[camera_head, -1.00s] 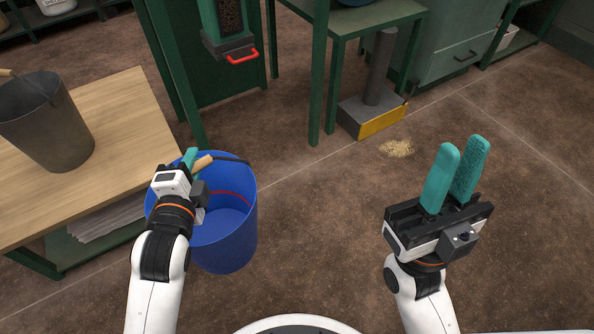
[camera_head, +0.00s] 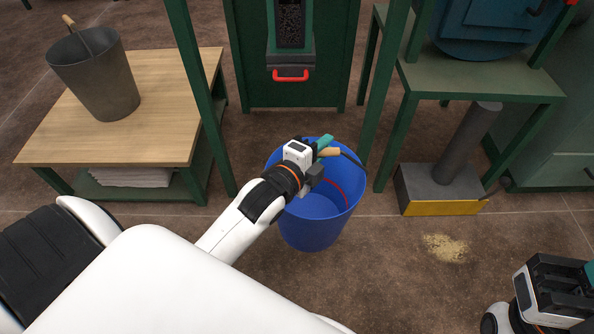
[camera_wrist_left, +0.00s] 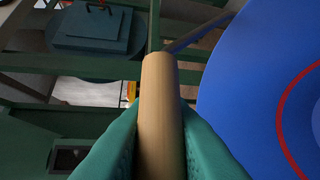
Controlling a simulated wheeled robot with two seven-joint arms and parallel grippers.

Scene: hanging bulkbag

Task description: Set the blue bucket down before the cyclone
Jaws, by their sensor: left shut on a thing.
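The blue bucket (camera_head: 315,220) hangs upright or stands at the middle of the head view; I cannot tell whether its base touches the floor. It looks empty, with a red line inside. My left gripper (camera_head: 325,147) is shut on its wooden handle grip (camera_wrist_left: 160,110), above the rim. The bucket's blue wall (camera_wrist_left: 235,80) fills the right of the left wrist view. A blue rounded vessel (camera_head: 487,28) sits on a green stand at the upper right; I cannot tell if it is the cyclone. My right gripper (camera_head: 572,285) is at the lower right, fingertips cut off.
A wooden-topped table (camera_head: 155,135) with a grey bucket (camera_head: 95,75) stands at the left. Green posts rise beside a panel with a red handle (camera_head: 290,75). A grey block with a yellow front (camera_head: 440,207) and spilled grains (camera_head: 445,247) lie right. Floor before them is otherwise clear.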

